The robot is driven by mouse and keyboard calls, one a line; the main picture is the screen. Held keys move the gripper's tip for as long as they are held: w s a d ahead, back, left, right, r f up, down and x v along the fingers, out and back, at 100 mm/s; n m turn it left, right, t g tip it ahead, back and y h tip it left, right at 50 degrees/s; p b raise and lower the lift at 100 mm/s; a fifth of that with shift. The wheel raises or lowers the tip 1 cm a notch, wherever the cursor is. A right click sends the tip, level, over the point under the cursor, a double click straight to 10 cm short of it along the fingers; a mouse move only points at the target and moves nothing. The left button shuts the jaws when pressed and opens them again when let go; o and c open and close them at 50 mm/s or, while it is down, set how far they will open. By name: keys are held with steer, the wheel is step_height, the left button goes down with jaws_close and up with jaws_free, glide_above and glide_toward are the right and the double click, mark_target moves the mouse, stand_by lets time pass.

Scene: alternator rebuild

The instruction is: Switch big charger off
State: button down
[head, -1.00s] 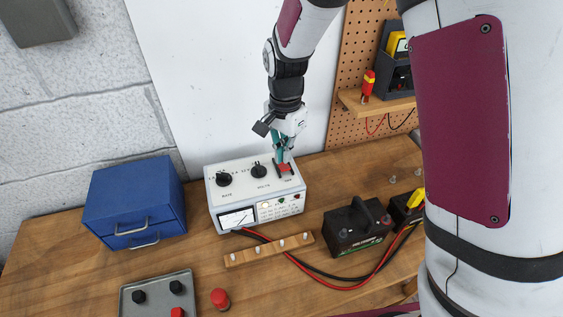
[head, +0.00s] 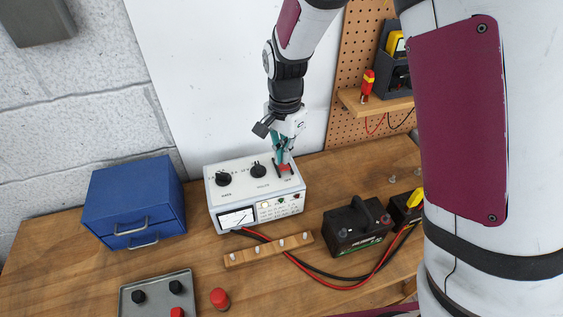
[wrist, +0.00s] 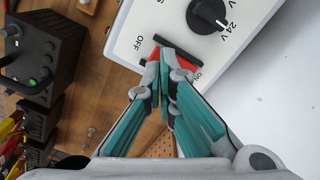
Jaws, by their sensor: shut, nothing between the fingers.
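The big charger (head: 220,200) is a white box with two black knobs, a meter and small lamps on its front. Its red rocker switch (head: 285,168) sits at the top right, in a black surround. In the wrist view the red switch (wrist: 182,63) lies between the printed words OFF, on the left, and ON, on the right. My gripper (head: 283,160) is shut and empty, pointing down at the switch. In the wrist view my fingertips (wrist: 160,62) overlap the switch's middle and hide part of it. I cannot tell whether they touch it, or which way it is tipped.
A black battery (head: 350,228) stands right of the charger, with red and black cables on the bench. A wooden strip with pegs (head: 268,252) lies in front.

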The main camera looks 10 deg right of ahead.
steer(key=shift+f, duration=1.2)
stand_by(1.1)
steer(key=shift+r+p, duration=1.05)
steer(key=shift+r, duration=2.5)
step_height(320, 180, up, 8)
steer(key=n+t, duration=0.1)
steer(key=n, duration=0.1)
glide_above(284, 167)
steer(key=s+d, duration=0.3)
steer(key=d, duration=0.1)
steer(key=s+d+r+n+t+b, duration=0.1)
steer(key=s+d+r+n, duration=0.15)
steer(key=s+r, duration=0.3)
steer(key=s+d+r+n+t, duration=0.2)
steer(key=s+d+r, duration=0.2)
steer(key=s, duration=0.2)
steer(key=s+d+n+t+b, duration=0.1)
steer(key=s+d+n, duration=0.1)
steer(key=s, duration=0.5)
steer(key=shift+s+d+r+n+t, duration=0.15)
steer(key=shift+s+r+n+t, duration=0.2)
steer(key=shift+n, duration=0.3)
